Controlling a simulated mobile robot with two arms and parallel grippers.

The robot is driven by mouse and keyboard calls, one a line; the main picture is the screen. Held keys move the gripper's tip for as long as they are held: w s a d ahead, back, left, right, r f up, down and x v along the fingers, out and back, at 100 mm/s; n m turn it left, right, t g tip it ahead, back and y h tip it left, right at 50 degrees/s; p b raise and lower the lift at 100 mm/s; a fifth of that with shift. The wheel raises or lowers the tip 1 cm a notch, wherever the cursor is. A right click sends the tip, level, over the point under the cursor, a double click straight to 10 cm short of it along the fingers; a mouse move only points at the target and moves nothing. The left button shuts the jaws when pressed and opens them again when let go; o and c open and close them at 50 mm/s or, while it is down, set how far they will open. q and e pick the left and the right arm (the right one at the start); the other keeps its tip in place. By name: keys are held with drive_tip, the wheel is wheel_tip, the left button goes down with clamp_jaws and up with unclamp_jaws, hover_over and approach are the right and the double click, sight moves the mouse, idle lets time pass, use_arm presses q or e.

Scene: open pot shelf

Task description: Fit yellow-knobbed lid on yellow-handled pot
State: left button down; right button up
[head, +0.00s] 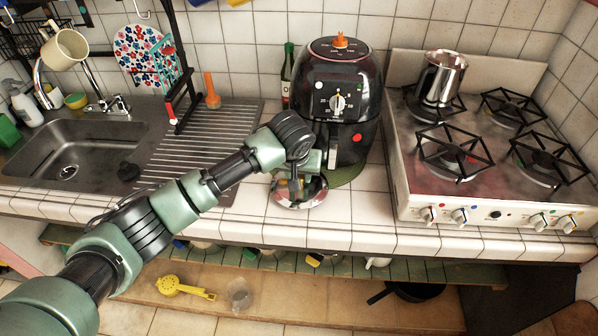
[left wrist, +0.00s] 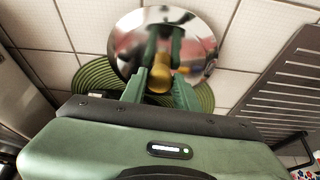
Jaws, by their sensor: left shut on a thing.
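A shiny round metal lid (head: 300,202) is at the front of the tiled counter, before the black air fryer. It also shows in the left wrist view (left wrist: 130,42), with its yellow knob (left wrist: 160,84) between my green fingers. My left gripper (head: 293,185) points down over the lid and is shut on the knob. I cannot tell whether the lid touches the counter. I cannot make out a yellow-handled pot; things under the counter edge are mostly hidden. My right gripper is not in view.
The stove (head: 470,195) with a metal pot (head: 441,78) is at right, the sink (head: 75,150) at left. Below, an open shelf holds a yellow strainer (head: 180,287) and a black pan (head: 415,290).

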use_arm(q)
drive_tip(key=shift+f, duration=0.2)
drive_tip(key=c, duration=1.1)
unclamp_jaws()
drive_tip(key=shift+o, duration=0.2)
